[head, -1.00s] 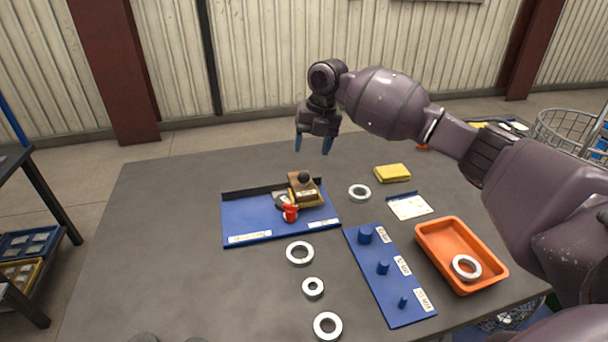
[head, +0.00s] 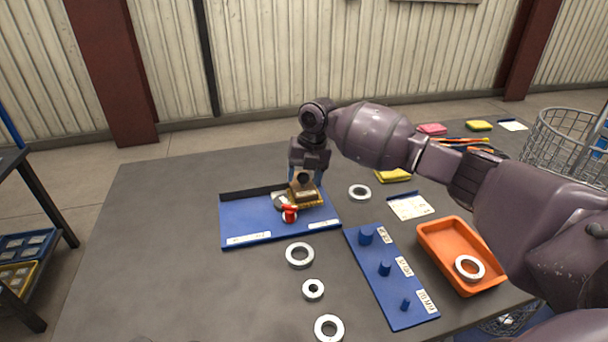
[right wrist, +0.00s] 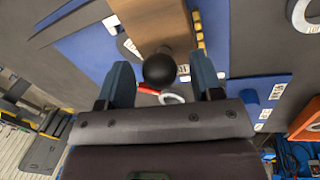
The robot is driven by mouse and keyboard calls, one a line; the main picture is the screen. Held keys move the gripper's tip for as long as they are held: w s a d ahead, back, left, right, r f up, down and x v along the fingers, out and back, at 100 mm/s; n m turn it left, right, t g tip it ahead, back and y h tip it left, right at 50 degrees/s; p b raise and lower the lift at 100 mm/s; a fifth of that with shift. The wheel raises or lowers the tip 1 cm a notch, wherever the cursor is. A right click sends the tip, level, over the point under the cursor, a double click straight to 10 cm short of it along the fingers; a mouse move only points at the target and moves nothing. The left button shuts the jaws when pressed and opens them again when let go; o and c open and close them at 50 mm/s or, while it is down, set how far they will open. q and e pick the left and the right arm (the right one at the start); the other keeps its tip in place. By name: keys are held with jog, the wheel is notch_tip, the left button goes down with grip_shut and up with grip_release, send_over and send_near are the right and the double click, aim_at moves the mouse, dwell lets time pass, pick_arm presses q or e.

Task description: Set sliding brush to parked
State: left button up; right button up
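The sliding brush (head: 304,196) is a wooden block with yellow along its lower edge, at the right part of a blue board (head: 246,226). White labels sit at the board's front left and front right; I cannot read them. My right gripper (head: 305,180) is pointing down right over the brush. In the right wrist view the brush's round black knob (right wrist: 159,70) lies between the two blue fingertips, with a gap on each side, so the gripper is open. Part of the brush is hidden by the gripper. My left gripper does not show.
A red piece (head: 289,212) stands on the board just in front of the brush. Several white rings, including one (head: 300,255), lie nearby. A blue peg board (head: 392,290) and an orange tray (head: 440,240) are to the right. The table's left side is clear.

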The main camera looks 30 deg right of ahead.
jog(key=c, duration=0.7)
grip_shut()
jog(key=w+a, duration=0.1)
jog(key=a, duration=0.3)
jog(key=w+a, duration=0.1)
jog(key=a, duration=0.3)
jog(key=w+a, duration=0.1)
jog(key=a, duration=0.4)
jog(key=shift+w+a, duration=0.1)
jog(key=shift+w, duration=0.1)
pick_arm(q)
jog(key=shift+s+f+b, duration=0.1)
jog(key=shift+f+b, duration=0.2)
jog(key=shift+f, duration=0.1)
pick_arm(e)
jog(key=shift+w+a, duration=0.2)
jog(key=shift+a, duration=0.55)
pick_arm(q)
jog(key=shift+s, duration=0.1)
pick_arm(e)
jog(key=o, duration=0.7)
grip_release()
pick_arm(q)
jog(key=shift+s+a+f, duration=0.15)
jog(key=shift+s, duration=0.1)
pick_arm(e)
jog(key=shift+o, duration=0.2)
